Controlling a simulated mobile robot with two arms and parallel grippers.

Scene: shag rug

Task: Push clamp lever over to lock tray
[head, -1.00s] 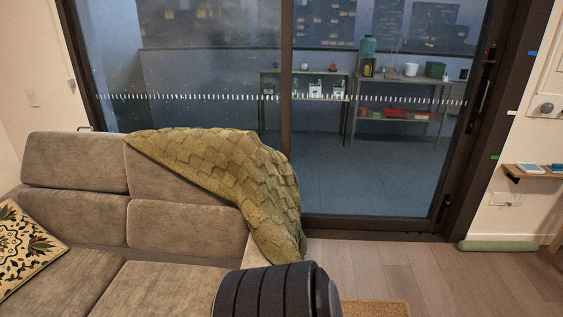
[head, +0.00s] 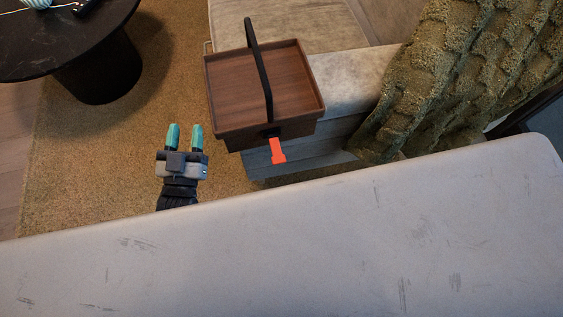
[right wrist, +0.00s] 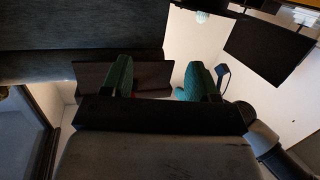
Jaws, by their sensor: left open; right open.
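A brown wooden tray (head: 250,90) with a raised rim and a black band arched over it sits on the sofa arm (head: 345,88) in the head view. The orange clamp lever (head: 277,150) sticks out from a black mount on the tray's near side and points down toward me. My left gripper (head: 184,136) has teal fingertips, is open and empty, and is left of the lever, apart from it. My right gripper (right wrist: 157,80) shows only in the right wrist view, open with nothing between its fingers.
A round dark table (head: 65,45) stands at the upper left on a tan rug (head: 90,165). An olive knitted blanket (head: 450,75) drapes over the sofa at the right. A large pale scuffed surface fills the bottom of the head view. The rug around my left gripper is clear.

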